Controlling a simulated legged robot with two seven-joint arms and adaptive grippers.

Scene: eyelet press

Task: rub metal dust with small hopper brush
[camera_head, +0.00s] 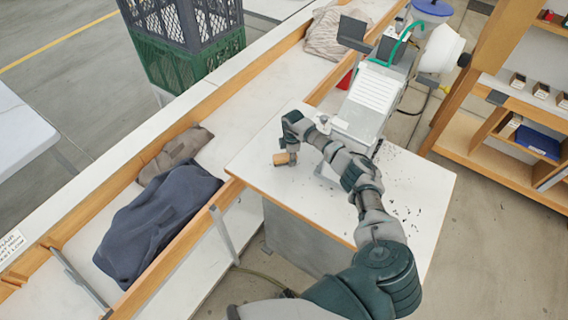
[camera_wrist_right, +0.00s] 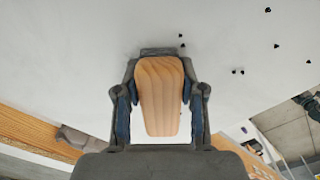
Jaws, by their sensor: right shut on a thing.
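The small hopper brush shows a light wooden handle (camera_wrist_right: 159,95) between the fingers of my right gripper (camera_wrist_right: 160,100) in the right wrist view. In the head view the brush (camera_head: 281,159) is a small wooden piece at the gripper (camera_head: 290,150), close over the left part of the white table. Its bristles are hidden from me, and I cannot tell whether it touches the top. Dark metal dust (camera_head: 408,208) lies scattered on the right part of the white tabletop (camera_head: 262,172). Some dark specks (camera_wrist_right: 276,46) show in the wrist view. My left gripper is not in view.
The eyelet press (camera_head: 370,100) stands at the back of the table, close behind my right arm. A long wood-edged bench on the left holds dark cloth (camera_head: 155,222) and brown cloth (camera_head: 175,152). Crates (camera_head: 188,45) stand behind it. A wooden shelf (camera_head: 500,150) is at right.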

